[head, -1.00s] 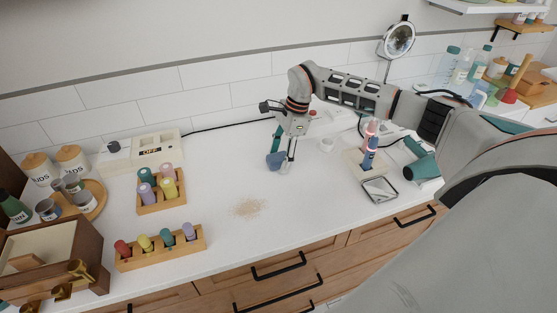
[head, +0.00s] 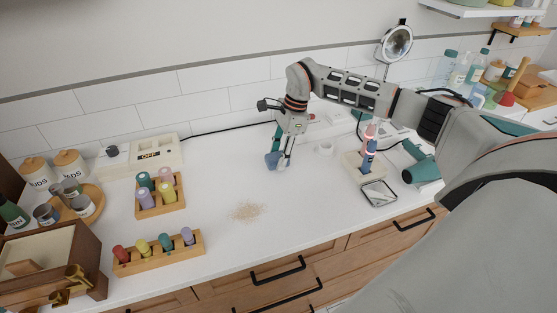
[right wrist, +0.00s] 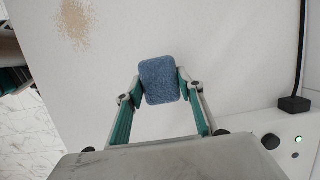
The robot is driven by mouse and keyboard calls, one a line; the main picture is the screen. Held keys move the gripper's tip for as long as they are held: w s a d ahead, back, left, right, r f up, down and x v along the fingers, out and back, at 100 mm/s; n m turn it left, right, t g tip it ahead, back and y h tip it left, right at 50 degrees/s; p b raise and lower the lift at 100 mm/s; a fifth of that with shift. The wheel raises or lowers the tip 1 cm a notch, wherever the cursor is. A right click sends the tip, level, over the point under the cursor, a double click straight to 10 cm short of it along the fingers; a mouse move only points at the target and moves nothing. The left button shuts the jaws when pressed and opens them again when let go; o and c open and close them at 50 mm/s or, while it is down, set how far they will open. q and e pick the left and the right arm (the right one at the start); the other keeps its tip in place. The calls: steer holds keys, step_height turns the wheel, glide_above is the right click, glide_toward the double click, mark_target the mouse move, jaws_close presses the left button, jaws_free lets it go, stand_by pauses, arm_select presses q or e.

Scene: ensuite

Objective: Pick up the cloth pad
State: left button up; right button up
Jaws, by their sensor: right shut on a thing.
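The blue cloth pad (right wrist: 160,81) is between the fingertips of my right gripper (right wrist: 161,86) in the right wrist view, with a finger against each side. In the head view the pad (head: 272,160) shows at the tips of my right gripper (head: 279,158), over the white counter. I cannot tell from these frames whether the pad still touches the counter.
A patch of tan crumbs (head: 247,211) lies on the counter (head: 225,185), left of the pad. Two wooden racks with coloured rolls (head: 160,195) (head: 159,251) stand further left.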

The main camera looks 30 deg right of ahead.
step_height(320, 180, up, 18)
stand_by(0.3)
steer(key=shift+r, duration=0.1)
